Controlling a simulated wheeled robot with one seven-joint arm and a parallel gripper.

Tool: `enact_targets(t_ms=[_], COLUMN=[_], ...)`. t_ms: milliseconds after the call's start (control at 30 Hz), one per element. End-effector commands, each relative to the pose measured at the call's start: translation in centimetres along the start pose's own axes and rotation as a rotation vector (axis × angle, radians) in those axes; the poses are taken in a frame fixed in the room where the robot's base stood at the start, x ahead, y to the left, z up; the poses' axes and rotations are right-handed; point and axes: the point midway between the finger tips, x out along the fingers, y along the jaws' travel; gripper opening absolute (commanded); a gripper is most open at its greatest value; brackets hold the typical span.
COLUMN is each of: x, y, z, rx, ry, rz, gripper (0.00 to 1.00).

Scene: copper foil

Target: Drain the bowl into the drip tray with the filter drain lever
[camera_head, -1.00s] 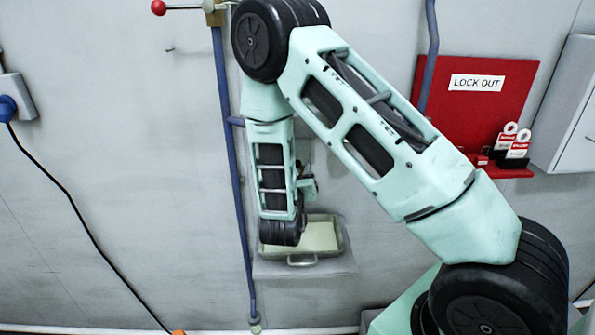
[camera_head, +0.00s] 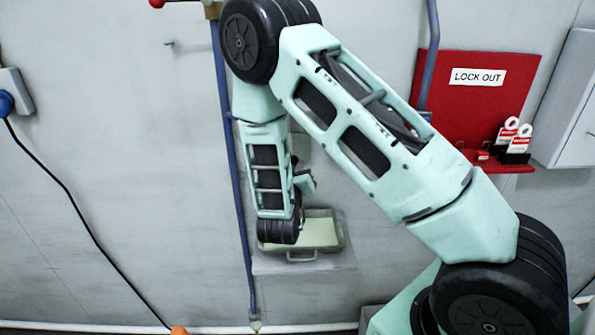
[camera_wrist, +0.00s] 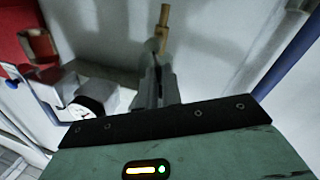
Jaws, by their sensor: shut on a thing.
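The drip tray (camera_head: 330,249), pale and shallow with a front handle, sits low on the wall in the head view, partly behind my wrist. I cannot make out the bowl in either view.
A blue pipe (camera_head: 229,130) runs down the wall left of my arm. A red lock-out board (camera_head: 477,105) with tags is at right, beside a grey cabinet (camera_head: 572,105). A blue plug (camera_head: 6,103) with a black cable is at far left. Wall between plug and pipe is bare.

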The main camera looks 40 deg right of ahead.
Motion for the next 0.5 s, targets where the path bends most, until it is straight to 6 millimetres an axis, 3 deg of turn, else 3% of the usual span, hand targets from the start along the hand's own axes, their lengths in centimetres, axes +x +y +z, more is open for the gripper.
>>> enact_targets(t_ms=[33, 500], x=[0.1, -0.2], y=[-0.4, -2.1], z=[-1.0, -0.5], rx=[-0.019, -0.446], ry=[0.036, 0.122], rz=[0.005, 0.029], gripper=[0.0, 0.0])
